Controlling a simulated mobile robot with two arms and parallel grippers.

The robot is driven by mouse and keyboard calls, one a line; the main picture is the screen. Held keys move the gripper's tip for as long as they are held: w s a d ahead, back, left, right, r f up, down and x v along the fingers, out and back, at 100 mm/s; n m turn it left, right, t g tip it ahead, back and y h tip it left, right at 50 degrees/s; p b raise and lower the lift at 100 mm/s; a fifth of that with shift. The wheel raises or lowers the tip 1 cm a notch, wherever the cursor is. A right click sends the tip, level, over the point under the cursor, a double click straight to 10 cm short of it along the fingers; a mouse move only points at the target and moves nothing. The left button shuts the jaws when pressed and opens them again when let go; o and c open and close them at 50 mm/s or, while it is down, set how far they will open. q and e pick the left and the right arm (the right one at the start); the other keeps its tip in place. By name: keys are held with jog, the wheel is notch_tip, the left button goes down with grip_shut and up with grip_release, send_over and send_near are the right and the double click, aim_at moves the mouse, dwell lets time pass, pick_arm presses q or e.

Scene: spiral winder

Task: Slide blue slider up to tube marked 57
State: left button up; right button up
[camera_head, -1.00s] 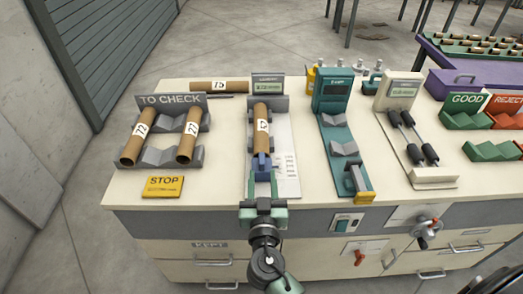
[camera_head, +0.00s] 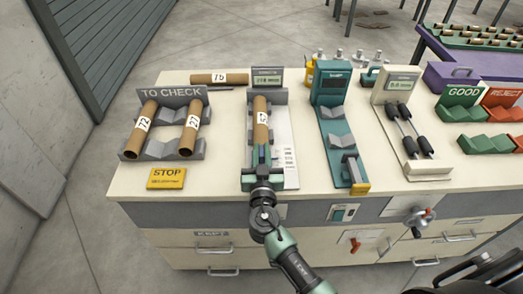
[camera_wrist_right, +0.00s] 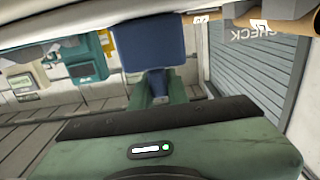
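The brown tube marked 57 (camera_head: 261,118) lies lengthwise in the grey cradle (camera_head: 283,97) of the length gauge. Its label is partly legible. My right gripper (camera_head: 262,157) is at the near end of this tube, over the gauge's rail. In the right wrist view the blue slider (camera_wrist_right: 152,46) stands as a broad block in front of my gripper, with its narrower stem between the two green fingers (camera_wrist_right: 158,88). The gripper looks shut on that stem. In the head view my gripper hides most of the slider, so contact with the tube cannot be told. My left gripper is out of view.
The TO CHECK rack (camera_head: 172,96) with two tubes and a yellow STOP plate (camera_head: 166,178) are to the left. A loose tube (camera_head: 219,78) lies behind. A teal gauge (camera_head: 331,93) and a cream device (camera_head: 401,88) stand right. The bench's front edge is below.

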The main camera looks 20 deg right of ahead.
aim_at(262, 159)
grip_shut()
jog(key=shift+w+d+f+b, duration=0.2)
jog(key=shift+w+b, duration=0.4)
jog(key=shift+b, duration=0.35)
jog(key=shift+w+d+r+b, duration=0.1)
jog(key=shift+w+b, duration=0.35)
jog(key=shift+w, duration=0.15)
jog(key=shift+r, duration=0.2)
jog(key=o, duration=0.7)
grip_release()
jog(key=shift+f, duration=0.1)
jog(key=b+v, duration=0.2)
jog(key=v, duration=0.4)
jog(key=shift+s+f, duration=0.1)
jog(key=shift+s, duration=0.3)
jog(key=shift+s+a, duration=0.2)
jog(key=shift+s, duration=0.2)
